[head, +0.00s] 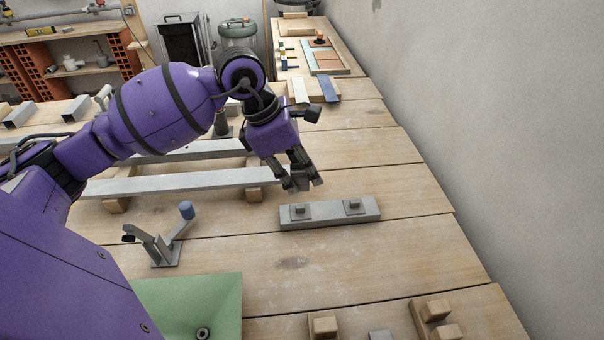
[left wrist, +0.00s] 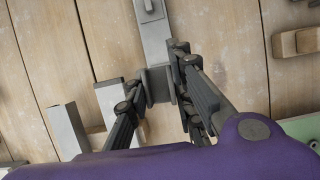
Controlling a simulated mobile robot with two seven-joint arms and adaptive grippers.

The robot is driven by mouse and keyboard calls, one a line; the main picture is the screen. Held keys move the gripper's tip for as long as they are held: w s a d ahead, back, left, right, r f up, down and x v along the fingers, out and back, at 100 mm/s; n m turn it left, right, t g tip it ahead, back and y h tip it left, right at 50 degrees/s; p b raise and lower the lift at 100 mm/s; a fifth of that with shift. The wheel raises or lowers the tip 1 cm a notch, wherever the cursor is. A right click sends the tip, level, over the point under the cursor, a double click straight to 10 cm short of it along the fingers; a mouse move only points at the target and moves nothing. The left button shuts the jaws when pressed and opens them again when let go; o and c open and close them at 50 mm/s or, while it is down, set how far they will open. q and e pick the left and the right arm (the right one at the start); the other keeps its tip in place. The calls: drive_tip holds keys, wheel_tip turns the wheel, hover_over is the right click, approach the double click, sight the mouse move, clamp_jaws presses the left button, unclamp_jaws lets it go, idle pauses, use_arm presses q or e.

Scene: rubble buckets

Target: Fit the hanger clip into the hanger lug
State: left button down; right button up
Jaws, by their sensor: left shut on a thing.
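My left gripper (head: 304,184) is shut on a small grey piece, which I take for the hanger clip (left wrist: 160,86). The clip is hard to make out in the head view. The gripper points down, above and just behind the left part of a grey metal bar (head: 330,216) on the bench. Two small raised lugs on square pads stand on the bar, a left one (head: 299,210) and a right one (head: 353,204). I cannot tell which is the hanger lug. In the left wrist view the bar (left wrist: 154,42) runs up from the clip; contact is unclear. My right gripper is not in view.
Long grey rails (head: 190,182) rest on wooden blocks left of the gripper. Wooden blocks (head: 436,310) lie at the front right. A wall bounds the bench on the right.

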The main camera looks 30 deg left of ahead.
use_arm(q)
drive_tip(key=shift+w+r, duration=0.1)
drive_tip(key=shift+r, duration=0.05)
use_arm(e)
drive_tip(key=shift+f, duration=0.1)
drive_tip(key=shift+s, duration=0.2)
use_arm(q)
drive_tip(key=shift+f+b, duration=0.4)
drive_tip(key=shift+f, duration=0.1)
wheel_tip(320, 180, down, 4)
drive_tip(key=shift+r+b, duration=0.2)
drive_tip(key=shift+b, duration=0.9)
drive_tip(key=shift+f+b, duration=0.35)
drive_tip(key=shift+f, duration=0.15)
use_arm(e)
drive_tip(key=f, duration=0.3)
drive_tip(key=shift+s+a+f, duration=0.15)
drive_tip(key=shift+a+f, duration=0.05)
